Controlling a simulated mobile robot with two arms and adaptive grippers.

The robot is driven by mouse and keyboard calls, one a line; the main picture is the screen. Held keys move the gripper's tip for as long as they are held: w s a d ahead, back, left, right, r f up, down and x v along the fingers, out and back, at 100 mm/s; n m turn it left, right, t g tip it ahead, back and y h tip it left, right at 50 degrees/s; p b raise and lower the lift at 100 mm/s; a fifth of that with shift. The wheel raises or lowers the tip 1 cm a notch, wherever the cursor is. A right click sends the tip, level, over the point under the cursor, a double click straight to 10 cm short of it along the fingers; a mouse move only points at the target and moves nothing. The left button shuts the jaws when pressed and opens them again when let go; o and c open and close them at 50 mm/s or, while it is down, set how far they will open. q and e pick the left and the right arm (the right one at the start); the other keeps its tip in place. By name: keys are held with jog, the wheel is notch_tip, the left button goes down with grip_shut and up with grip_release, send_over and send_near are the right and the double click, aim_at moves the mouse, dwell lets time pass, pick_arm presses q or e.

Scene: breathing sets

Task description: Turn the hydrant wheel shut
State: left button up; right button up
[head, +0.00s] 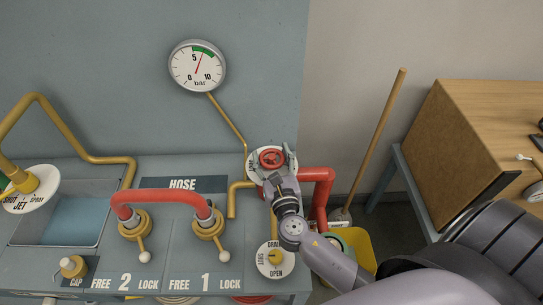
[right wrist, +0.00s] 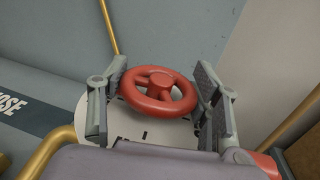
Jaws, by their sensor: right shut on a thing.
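The red hydrant wheel (head: 271,157) sits over a round white dial plate on the grey panel, right of the HOSE label. It also shows in the right wrist view (right wrist: 158,88), with the plate (right wrist: 133,127) behind it. My right gripper (head: 271,167) is at the wheel, with one finger on each side of the rim, shut on it. The gripper and wrist hide the lower part of the dial plate, so its marks cannot be read. My left gripper is not in view.
A pressure gauge (head: 197,66) above points slightly past 5 bar. A red pipe (head: 322,190) is close right of the wheel. A red hose loop (head: 165,196) and a DRAIN valve (head: 274,258) are nearby. A yellow bucket (head: 360,243), broom handle (head: 388,125) and wooden desk (head: 450,140) stand right.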

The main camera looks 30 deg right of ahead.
jog(key=o, duration=1.2)
jog(key=shift+s, duration=0.1)
jog(key=v, duration=1.2)
jog(key=shift+a, duration=0.1)
